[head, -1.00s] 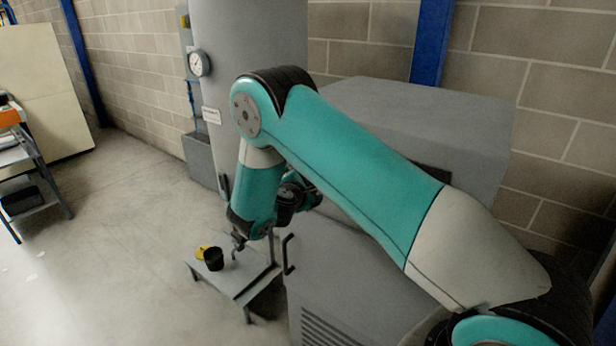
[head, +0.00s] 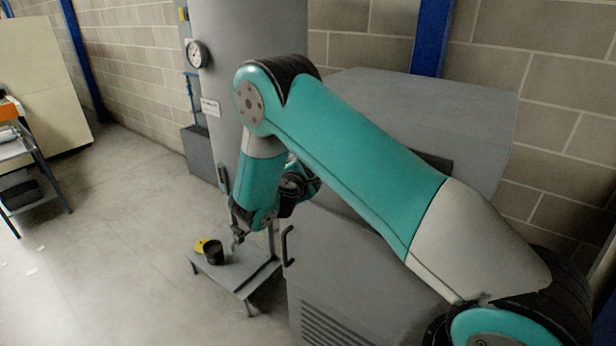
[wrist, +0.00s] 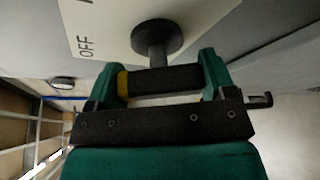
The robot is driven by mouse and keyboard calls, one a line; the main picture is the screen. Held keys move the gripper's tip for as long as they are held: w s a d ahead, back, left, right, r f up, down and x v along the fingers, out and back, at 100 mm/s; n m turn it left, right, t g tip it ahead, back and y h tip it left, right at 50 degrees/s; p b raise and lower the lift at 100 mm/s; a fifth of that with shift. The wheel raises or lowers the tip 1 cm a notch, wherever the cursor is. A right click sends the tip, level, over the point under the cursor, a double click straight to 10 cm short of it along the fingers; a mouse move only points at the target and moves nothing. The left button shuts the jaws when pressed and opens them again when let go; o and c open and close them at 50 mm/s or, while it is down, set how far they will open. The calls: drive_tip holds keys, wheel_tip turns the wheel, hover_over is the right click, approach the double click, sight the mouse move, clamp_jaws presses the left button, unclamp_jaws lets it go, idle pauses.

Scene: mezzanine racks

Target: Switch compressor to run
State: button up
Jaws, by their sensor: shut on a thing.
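The compressor (head: 440,110) is a big grey cabinet on the right of the head view, partly covered by my arm. In the wrist view its switch has a round black base (wrist: 158,36) and a stem that runs down to a dark bar handle (wrist: 165,80) with a yellow end (wrist: 123,84). My gripper (wrist: 162,82) is shut on this handle, which lies crosswise between the fingers. A white label (wrist: 95,25) beside the base reads "OFF"; another marking at the top edge is cut off. My arm hides the switch in the head view.
A grey tank with a gauge (head: 197,54) stands behind my arm. A low grey stand (head: 237,277) by the cabinet holds a black cup (head: 213,252) and a yellow object (head: 201,245). A workbench (head: 25,165) is at far left.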

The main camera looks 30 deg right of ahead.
drive_tip(key=f+m+t+b, duration=0.1)
drive_tip(key=m+b, duration=0.1)
drive_tip(key=b, duration=0.4)
drive_tip(key=shift+b, duration=0.35)
drive_tip(key=m+t+b, duration=0.1)
drive_tip(key=m+b, duration=0.1)
drive_tip(key=b, duration=0.4)
drive_tip(key=m+t+h+b, duration=0.1)
drive_tip(key=m+b, duration=0.2)
drive_tip(key=b, duration=0.3)
drive_tip(key=shift+a+f+b, duration=0.1)
drive_tip(key=shift+f+b, duration=0.1)
drive_tip(key=shift+b, duration=0.15)
drive_tip(key=m+h+b, duration=0.1)
drive_tip(key=b, duration=0.3)
drive_tip(key=m+b, duration=0.2)
drive_tip(key=b, duration=0.2)
drive_tip(key=shift+m+t+h, duration=0.3)
drive_tip(key=shift+h, duration=0.1)
drive_tip(key=m+b, duration=0.2)
drive_tip(key=b, duration=0.1)
drive_tip(key=m+h+b, duration=0.1)
drive_tip(key=b, duration=0.2)
drive_tip(key=shift+r+m, duration=0.35)
drive_tip(key=shift+m, duration=0.05)
drive_tip(key=shift+r, duration=0.1)
drive_tip(key=o, duration=0.9)
